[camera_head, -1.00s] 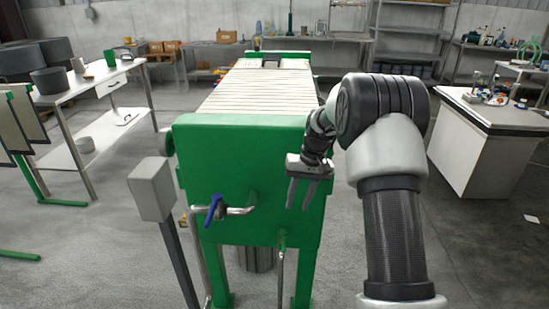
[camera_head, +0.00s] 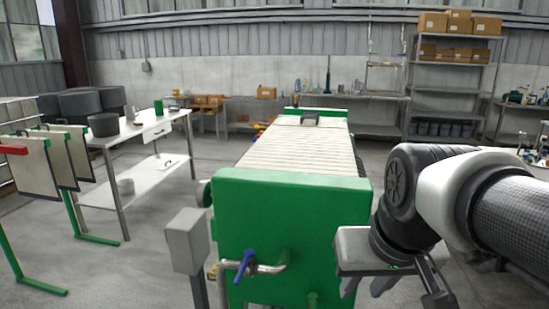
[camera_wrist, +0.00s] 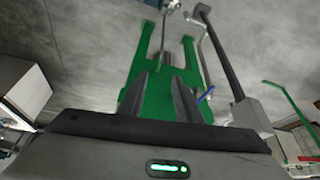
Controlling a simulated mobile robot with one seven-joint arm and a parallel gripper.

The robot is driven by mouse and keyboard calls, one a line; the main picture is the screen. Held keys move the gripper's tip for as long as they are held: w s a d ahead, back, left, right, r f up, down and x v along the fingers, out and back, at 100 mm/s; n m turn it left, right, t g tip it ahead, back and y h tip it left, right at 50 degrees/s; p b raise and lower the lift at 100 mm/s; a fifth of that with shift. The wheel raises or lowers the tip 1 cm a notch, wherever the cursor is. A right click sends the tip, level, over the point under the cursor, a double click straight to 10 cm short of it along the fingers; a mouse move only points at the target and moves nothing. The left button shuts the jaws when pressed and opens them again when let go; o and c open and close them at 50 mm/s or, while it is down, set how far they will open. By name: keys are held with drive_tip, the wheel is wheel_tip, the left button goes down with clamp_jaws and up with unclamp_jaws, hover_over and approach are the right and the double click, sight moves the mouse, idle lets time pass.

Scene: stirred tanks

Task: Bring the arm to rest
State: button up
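My gripper (camera_head: 364,286) is at the lower right of the head view, in front of the right side of the green-ended press (camera_head: 262,225). My arm is folded at the right edge. In the wrist view, the two dark fingers of my gripper (camera_wrist: 160,90) stand apart with nothing between them. The press's green frame (camera_wrist: 147,47) lies beyond them. I cannot tell from these views whether the gripper touches anything.
A blue-handled valve (camera_head: 244,264) and pipe stick out of the press's front. A grey box on a post (camera_head: 187,240) stands to its left. A white table (camera_head: 150,130) with pots is farther left. Shelves (camera_head: 455,75) with cardboard boxes line the back wall.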

drive_tip(key=s+f+t, duration=0.1)
drive_tip(key=s, duration=0.4)
wheel_tip(320, 180, up, 19)
drive_tip(key=p, duration=1.9)
drive_tip(key=shift+w, duration=0.3)
